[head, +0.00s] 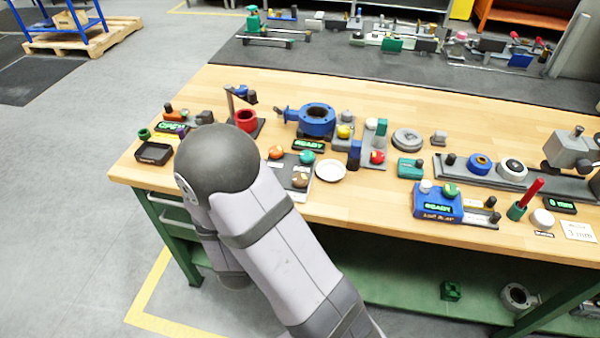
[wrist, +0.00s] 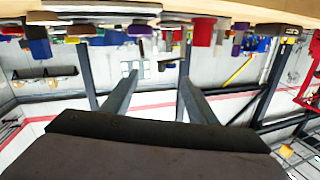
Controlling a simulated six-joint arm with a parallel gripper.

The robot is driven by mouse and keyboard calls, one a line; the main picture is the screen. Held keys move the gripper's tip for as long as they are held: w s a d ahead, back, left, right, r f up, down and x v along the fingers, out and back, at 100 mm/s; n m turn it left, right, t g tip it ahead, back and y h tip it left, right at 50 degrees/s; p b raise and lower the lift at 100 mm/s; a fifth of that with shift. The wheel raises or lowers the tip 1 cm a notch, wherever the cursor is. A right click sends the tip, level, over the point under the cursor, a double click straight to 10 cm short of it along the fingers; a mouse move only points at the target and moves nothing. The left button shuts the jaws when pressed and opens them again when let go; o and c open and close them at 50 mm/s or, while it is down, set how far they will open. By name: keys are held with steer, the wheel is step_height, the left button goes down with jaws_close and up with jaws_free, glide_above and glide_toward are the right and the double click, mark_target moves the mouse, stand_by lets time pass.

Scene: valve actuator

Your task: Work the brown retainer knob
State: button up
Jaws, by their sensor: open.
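A brown knob (head: 300,180) sits on a dark panel (head: 287,188) near the front left of the workbench, below an orange knob (head: 276,152) and a green knob (head: 307,157). My arm lies just left of this panel. My gripper is hidden behind the arm in the head view. In the wrist view my gripper (wrist: 157,80) is open, with nothing between its two fingers. That view is upside down, with bench objects along its top edge; I cannot pick out the brown knob there.
A white dish (head: 330,170) lies right of the panel. Behind it stand a blue valve body (head: 316,120), a READY display (head: 308,145) and a red cup (head: 246,120). A black tray (head: 154,153) is at the left corner. Bare wood shows along the front edge.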

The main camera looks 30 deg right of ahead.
mark_target(297, 184)
steer(key=s+d+f+g+h, duration=0.1)
steer(key=s+d+f, duration=0.1)
steer(key=s+d+f+m+g+h+b, duration=0.1)
steer(key=s+d+f+h, duration=0.1)
steer(key=d, duration=0.1)
steer(key=s+d+f+m+g+h+b, duration=0.1)
steer(key=s+d+f, duration=0.1)
steer(key=shift+d+f+h, duration=0.15)
steer(key=shift+f+h, duration=0.15)
steer(key=shift+f, duration=0.05)
steer(key=shift+s+d+f+h, duration=0.15)
steer(key=shift+s+d+h, duration=0.15)
steer(key=shift+s+d, duration=0.05)
steer(key=shift+p+x, duration=0.95)
steer(key=shift+x, duration=2.7)
steer(key=shift+f+m, duration=0.1)
steer(key=shift+m, duration=0.2)
steer(key=c, duration=1.1)
